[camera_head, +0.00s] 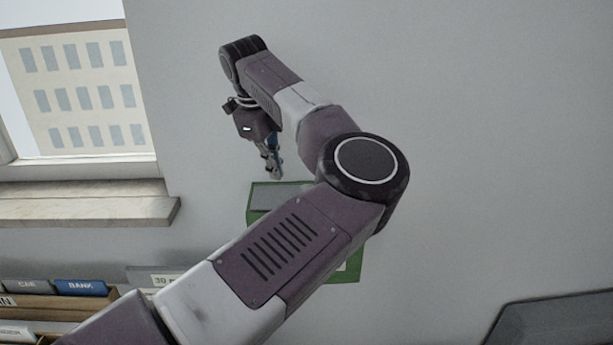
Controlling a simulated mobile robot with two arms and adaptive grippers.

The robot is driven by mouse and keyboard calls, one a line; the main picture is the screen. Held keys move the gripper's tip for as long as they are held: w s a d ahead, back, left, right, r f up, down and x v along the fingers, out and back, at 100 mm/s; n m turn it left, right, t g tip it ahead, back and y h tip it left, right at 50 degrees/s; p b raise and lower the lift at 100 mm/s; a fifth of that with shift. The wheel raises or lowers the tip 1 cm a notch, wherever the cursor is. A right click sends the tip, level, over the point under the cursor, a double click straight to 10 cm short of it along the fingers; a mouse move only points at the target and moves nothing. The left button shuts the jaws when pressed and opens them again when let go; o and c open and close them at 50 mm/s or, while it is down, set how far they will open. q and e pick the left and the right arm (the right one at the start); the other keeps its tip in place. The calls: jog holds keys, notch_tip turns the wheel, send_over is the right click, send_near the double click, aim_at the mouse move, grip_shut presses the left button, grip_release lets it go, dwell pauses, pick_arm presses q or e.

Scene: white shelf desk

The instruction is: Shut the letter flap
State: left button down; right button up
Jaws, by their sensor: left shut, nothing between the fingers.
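A green box (254,216), which looks like the letter box, is against the grey wall in the middle of the head view. A grey panel (272,197) shows at its top left and may be the letter flap; I cannot tell whether it is open or shut. My left gripper (275,175) points down just above that panel, shut and empty. I cannot tell if the fingertips touch the box. My left arm crosses in front and hides much of the box. My right gripper is not in view.
A wooden rack with labelled dividers, one a blue BANK tab (80,287), stands at the lower left. A window sill (85,207) juts out above it. A dark panel (560,320) is at the lower right. The wall to the right is bare.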

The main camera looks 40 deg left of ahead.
pick_arm(q)
notch_tip(320, 180, up, 4)
jog(key=shift+f+p, duration=0.2)
jog(key=shift+p, duration=0.75)
jog(key=shift+f, duration=0.1)
